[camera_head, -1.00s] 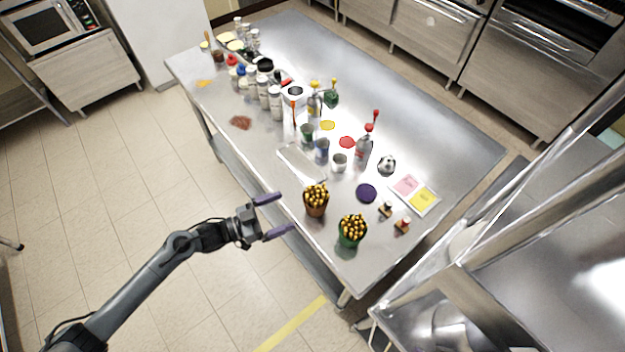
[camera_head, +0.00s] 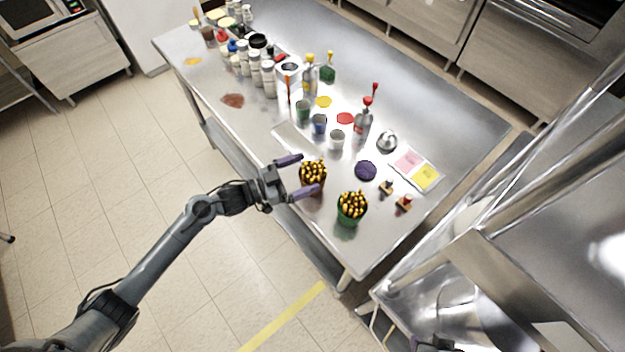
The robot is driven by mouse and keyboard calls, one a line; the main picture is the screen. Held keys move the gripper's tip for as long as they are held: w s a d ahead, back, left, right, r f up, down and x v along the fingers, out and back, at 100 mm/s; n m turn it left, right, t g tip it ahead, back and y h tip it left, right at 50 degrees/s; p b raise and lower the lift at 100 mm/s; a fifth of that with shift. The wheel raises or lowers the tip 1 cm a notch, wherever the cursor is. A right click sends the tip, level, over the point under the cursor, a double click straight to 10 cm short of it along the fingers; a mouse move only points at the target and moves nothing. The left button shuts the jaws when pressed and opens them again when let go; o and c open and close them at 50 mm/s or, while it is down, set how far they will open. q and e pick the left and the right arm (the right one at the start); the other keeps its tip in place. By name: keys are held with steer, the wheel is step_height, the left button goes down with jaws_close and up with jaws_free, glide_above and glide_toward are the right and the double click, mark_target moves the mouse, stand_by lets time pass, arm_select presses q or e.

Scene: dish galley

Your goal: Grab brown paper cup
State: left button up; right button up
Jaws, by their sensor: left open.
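The brown paper cup (camera_head: 319,190) stands upright near the front edge of the steel table, filled with several yellow-tipped sticks. My left gripper (camera_head: 301,175) is open, with its purple fingers pointing right toward the cup. One finger is at the cup's upper left side and the other overlaps its lower front in the picture. Contact cannot be told. The lower part of the cup is partly hidden by the finger.
A green cup (camera_head: 350,212) with similar sticks stands close to the right. A purple disc (camera_head: 366,170), small stamps (camera_head: 403,203) and coloured pads (camera_head: 425,177) lie beyond. A clear tray (camera_head: 293,137), small cups and bottles (camera_head: 363,124) stand behind. Floor at left is clear.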

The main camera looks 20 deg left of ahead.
arm_select(q)
steer(key=shift+b+x, duration=0.45)
steer(key=shift+x, duration=1.05)
steer(key=c, duration=1.1)
